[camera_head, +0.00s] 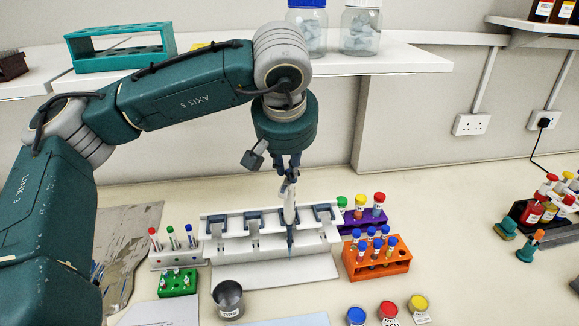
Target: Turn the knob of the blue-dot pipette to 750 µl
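One pipette (289,212) shows in the head view. It has a pale body, dark parts at its top and a blue lower end pointing down. It stands nearly upright at the white pipette stand (236,253), in line with the third holder from the left. I cannot tell whether it rests in that holder. No blue dot or volume reading can be made out. My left gripper (289,171) points down at the pipette's top, its fingers close around or against it. Whether they grip it is too small to tell. The knob is not clearly visible. My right gripper is out of view.
An orange rack (376,272) and a purple rack (362,222) with capped tubes stand right of the stand. A green rack (178,291) and a metal cup (228,299) stand front left. Capped containers line the front edge. A shelf (400,62) with jars hangs behind.

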